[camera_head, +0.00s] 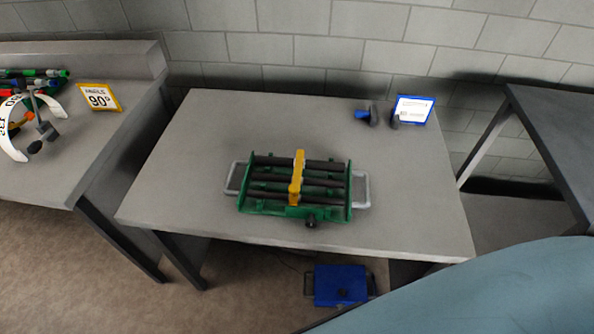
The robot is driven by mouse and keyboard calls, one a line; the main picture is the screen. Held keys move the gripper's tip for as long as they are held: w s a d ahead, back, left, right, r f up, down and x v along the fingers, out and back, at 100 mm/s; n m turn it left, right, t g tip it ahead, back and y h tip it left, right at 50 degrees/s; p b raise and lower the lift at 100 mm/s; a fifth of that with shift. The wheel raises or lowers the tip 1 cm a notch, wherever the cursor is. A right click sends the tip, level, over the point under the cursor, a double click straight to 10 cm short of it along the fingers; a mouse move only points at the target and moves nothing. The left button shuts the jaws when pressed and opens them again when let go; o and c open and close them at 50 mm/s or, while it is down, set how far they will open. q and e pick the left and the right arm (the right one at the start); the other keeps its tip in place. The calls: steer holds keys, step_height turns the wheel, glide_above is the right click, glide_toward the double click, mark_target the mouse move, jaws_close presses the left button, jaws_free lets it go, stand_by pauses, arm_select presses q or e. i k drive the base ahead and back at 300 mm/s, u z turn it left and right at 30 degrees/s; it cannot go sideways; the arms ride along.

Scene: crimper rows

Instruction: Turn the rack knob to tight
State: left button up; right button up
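The green rack (244,203) sits on the grey table near its front edge, in the middle of the view. Several dark rods lie side by side across it, and a yellow bar (297,178) crosses over them. Light grey handles stick out at its left and right ends. A small dark knob (311,221) is on the rack's front side, right of the yellow bar. It is too small to read its setting. Neither of my grippers shows in the head view.
A blue-handled tool (363,115) and a blue-framed card (413,109) are at the table's back right. A blue box (340,285) is on the floor. The table around the rack is clear.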

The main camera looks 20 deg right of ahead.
mark_target(311, 223)
steer(key=u, duration=1.65)
steer(key=k, duration=0.85)
steer(key=z, duration=1.65)
steer(key=i, duration=0.5)
steer(key=u, duration=0.85)
steer(key=k, duration=0.45)
steer(key=z, duration=0.7)
